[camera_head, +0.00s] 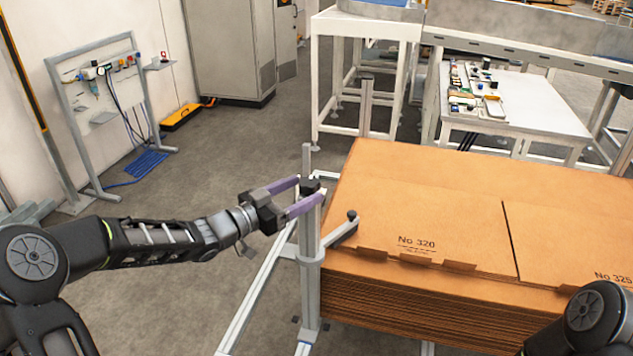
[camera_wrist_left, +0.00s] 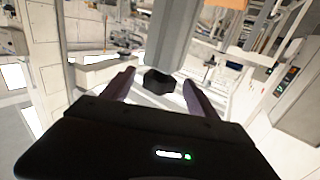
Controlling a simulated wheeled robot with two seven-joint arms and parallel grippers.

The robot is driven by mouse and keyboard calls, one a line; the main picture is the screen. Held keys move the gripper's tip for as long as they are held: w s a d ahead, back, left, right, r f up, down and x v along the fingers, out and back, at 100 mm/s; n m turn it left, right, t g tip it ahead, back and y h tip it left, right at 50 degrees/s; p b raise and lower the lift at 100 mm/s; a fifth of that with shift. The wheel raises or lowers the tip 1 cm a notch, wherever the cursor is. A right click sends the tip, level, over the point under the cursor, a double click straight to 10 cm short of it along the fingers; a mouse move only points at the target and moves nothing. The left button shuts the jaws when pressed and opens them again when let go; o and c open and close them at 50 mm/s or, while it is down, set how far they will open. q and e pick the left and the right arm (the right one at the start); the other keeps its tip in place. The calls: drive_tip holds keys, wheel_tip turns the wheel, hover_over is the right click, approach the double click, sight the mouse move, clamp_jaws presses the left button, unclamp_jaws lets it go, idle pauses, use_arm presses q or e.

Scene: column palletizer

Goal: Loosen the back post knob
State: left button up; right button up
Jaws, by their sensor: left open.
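A black knob (camera_head: 309,186) sits on a grey upright post (camera_head: 309,235) at the left corner of the cardboard stack. My left gripper (camera_head: 309,191) is open, with its two purple fingers reaching to either side of the knob. Whether a finger touches the knob I cannot tell. My right gripper is out of view; only part of my right arm shows at the lower right.
A tall stack of flat cardboard (camera_head: 430,210) stands right of the post. A clamp arm with a dark round end (camera_head: 352,215) juts from the post toward the stack. Another post (camera_head: 366,105) stands behind. A white table (camera_head: 535,105) is at the back right. Floor at left is open.

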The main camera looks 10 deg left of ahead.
sight(317, 183)
use_arm(q)
drive_tip(key=p+x, duration=0.1)
drive_tip(key=x, duration=0.4)
drive_tip(key=c, duration=1.4)
